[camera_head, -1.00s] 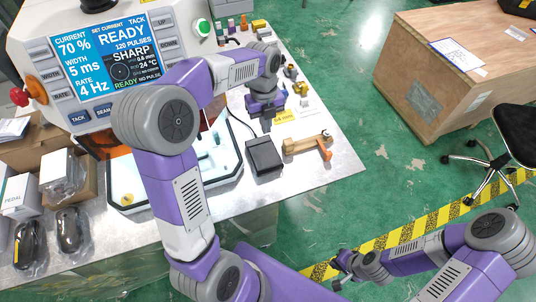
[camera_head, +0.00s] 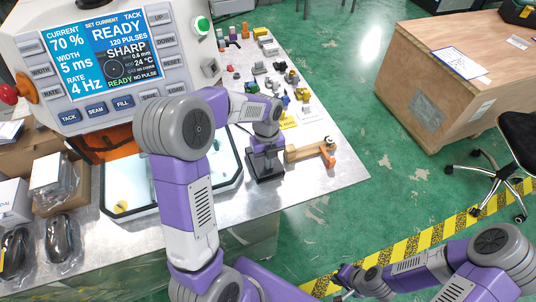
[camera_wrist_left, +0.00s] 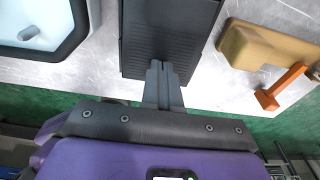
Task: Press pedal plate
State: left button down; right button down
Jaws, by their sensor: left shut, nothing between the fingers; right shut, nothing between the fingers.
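The pedal plate is a black ribbed slab (camera_head: 266,173) at the front right part of the metal table, partly hidden by my left gripper. In the left wrist view the pedal plate (camera_wrist_left: 170,25) fills the top middle. My left gripper (camera_head: 266,148) is shut and empty, right over the plate. In the left wrist view its closed fingertips (camera_wrist_left: 160,66) overlap the plate's near part; I cannot tell whether they touch it. My right gripper (camera_head: 345,279) is shut and empty, low over the floor, away from the table.
A machine with a screen (camera_head: 105,60) reading READY and NO PULSE stands at the left. A wooden piece with an orange handle (camera_head: 328,155) lies just right of the pedal. Several small parts lie behind it. A wooden crate (camera_head: 455,90) stands on the floor at right.

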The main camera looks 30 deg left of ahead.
pick_arm(q)
jog(key=shift+f, duration=0.15)
jog(key=shift+s+d+f, duration=0.2)
jog(key=shift+f, duration=0.25)
jog(key=shift+s+d+f, duration=0.15)
jog(key=shift+s+f, duration=0.05)
jog(key=shift+f, duration=0.2)
jog(key=shift+p, duration=0.3)
jog(key=shift+r, duration=0.35)
notch_tip(320, 180, up, 5)
jog(key=p, duration=0.4)
jog(key=shift+w+r, duration=0.1)
jog(key=shift+r, duration=0.05)
notch_tip(320, 180, up, 8)
jog(key=p, duration=0.2)
jog(key=shift+d+r, duration=0.25)
jog(key=shift+a, duration=0.15)
